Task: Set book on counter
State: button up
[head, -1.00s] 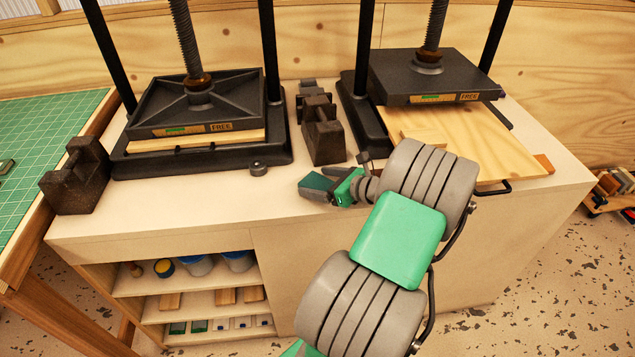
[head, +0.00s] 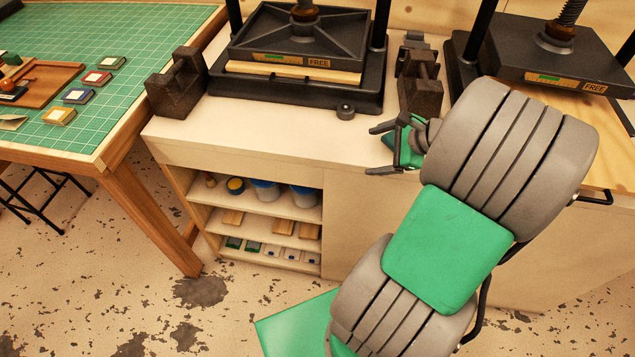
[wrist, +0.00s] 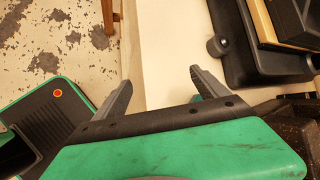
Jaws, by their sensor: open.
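The pale counter (head: 280,142) shows in the head view and also in the wrist view (wrist: 170,50). My gripper (head: 372,150) is open, its two dark fingers spread near the counter's front edge. The gripper's own green body makes this hard to tell apart.
Two black presses (head: 300,50) (head: 550,60) stand on the counter, with dark iron weights (head: 178,85) (head: 420,85) beside them. A green-matted table (head: 120,110) with small books is at left. The counter's front strip is clear left of my gripper.

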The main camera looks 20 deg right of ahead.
jog(key=a+r+n+g+h, duration=0.1)
jog(key=a+n+g, duration=0.2)
jog(key=a+n, duration=0.75)
jog(key=s+a+r+n+g+h, duration=0.1)
jog(key=s+a+r+n+h, duration=0.2)
jog(key=s+a+n, duration=0.4)
jog(key=a+n, duration=0.3)
jog(key=n, duration=0.2)
jog(key=shift+s+a, duration=0.15)
jog(key=shift+a, duration=0.15)
